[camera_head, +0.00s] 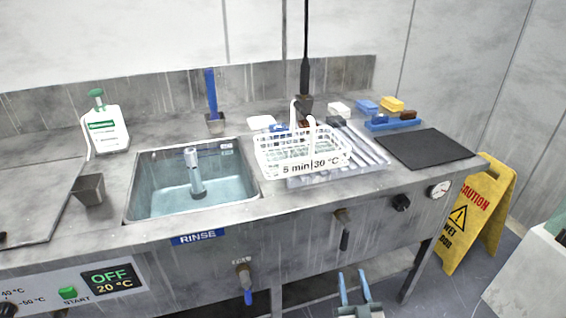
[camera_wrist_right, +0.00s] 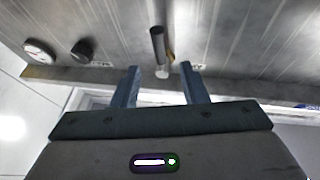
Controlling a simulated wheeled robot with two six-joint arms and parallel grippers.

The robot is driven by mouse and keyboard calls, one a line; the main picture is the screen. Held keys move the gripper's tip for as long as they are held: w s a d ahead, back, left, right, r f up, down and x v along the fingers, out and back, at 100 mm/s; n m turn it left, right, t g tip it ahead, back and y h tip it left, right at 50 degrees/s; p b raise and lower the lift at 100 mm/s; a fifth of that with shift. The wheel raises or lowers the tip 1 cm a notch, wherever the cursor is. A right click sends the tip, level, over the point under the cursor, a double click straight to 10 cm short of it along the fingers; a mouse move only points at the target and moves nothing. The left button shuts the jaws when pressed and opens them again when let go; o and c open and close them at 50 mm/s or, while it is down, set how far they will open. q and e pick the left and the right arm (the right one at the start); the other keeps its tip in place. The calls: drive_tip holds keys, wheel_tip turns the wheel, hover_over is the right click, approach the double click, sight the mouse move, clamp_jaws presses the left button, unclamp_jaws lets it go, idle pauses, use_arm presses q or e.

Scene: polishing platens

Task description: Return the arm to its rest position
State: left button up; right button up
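My right gripper (camera_head: 355,290) shows at the bottom of the head view, low in front of the bench and below its front panel. Its two blue fingers stand apart with nothing between them. The right wrist view also shows the right gripper (camera_wrist_right: 159,88) open and empty, facing the steel front panel, where a dark handle (camera_wrist_right: 158,50) hangs beyond the fingers. My left gripper is in neither view.
The steel bench holds a rinse sink (camera_head: 135,200), a white wire basket (camera_head: 262,150), a black mat (camera_head: 425,148) and a spray bottle (camera_head: 105,130). Valve handles (camera_head: 344,240) stick out of its front. A yellow caution sign (camera_head: 478,215) stands at the right.

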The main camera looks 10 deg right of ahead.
drive_tip(key=s+a+f+n+g+y, duration=0.35)
drive_tip(key=s+g, duration=0.25)
drive_tip(key=g, duration=0.4)
drive_tip(key=s+d+g+h, duration=0.1)
drive_tip(key=s+d+g, duration=0.1)
drive_tip(key=s+g, duration=0.95)
use_arm(q)
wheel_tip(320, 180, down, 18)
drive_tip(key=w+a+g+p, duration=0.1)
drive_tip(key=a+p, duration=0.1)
drive_tip(key=p, duration=0.5)
use_arm(e)
drive_tip(key=s+d+f+m+t, duration=0.1)
drive_tip(key=s+d+f+t, duration=0.15)
drive_tip(key=f, duration=1.55)
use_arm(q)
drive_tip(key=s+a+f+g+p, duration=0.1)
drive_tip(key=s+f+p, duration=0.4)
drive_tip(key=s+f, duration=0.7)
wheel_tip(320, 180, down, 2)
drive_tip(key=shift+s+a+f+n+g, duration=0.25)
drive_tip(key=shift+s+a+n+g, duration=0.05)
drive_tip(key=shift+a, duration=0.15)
use_arm(e)
drive_tip(key=s+d+f+g, duration=0.1)
drive_tip(key=s+f+g, duration=0.1)
drive_tip(key=s+f, duration=1.1)
drive_tip(key=shift+d+f, duration=0.25)
drive_tip(key=shift+f, duration=0.4)
